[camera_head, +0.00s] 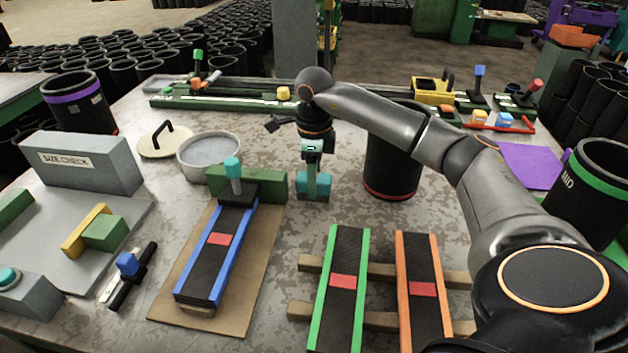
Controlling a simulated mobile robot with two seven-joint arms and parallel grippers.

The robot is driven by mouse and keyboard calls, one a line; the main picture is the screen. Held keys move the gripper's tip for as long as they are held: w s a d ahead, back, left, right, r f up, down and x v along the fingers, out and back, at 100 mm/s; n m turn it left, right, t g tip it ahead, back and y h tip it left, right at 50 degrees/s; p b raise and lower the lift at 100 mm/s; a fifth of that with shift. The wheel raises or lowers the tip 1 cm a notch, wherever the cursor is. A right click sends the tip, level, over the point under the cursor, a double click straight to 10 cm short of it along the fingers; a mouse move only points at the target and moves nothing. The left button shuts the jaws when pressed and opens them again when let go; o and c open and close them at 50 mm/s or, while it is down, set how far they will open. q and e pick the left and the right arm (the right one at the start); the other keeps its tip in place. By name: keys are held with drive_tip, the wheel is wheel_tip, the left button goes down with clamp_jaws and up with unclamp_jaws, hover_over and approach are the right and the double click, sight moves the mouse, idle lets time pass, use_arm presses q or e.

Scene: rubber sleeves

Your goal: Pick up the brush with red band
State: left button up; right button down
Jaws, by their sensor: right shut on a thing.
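My right gripper (313,150) points down over the middle of the table, its fingers small and partly hidden. It is shut on a teal tool (314,186) with a wide block-like lower end, close to the tabletop. I cannot make out bristles or a red band on this tool. No other thing shows clearly as a brush. Three black strips each carry a red patch: one with blue edges (226,222), one with green edges (345,262) and one with orange edges (421,265). My left gripper is not in view.
A black sleeve with a red lower ring (391,180) stands just right of the gripper. A green block (270,186) and a grey round pan (209,155) are to its left. A size-check block (85,163) stands far left. Bare table shows between pan and gripper.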

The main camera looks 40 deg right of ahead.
drive_tip(key=shift+r, duration=0.15)
drive_tip(key=shift+r, duration=0.3)
wheel_tip(320, 180, up, 2)
drive_tip(key=shift+r+p, duration=0.1)
drive_tip(key=shift+p, duration=0.2)
drive_tip(key=s+a+r+p, duration=0.2)
drive_tip(key=s+a+r, duration=0.2)
drive_tip(key=a+r, duration=0.6)
drive_tip(key=shift+a, duration=1.75)
drive_tip(key=shift+w, duration=0.1)
drive_tip(key=c, duration=1)
unclamp_jaws()
drive_tip(key=c, duration=0.5)
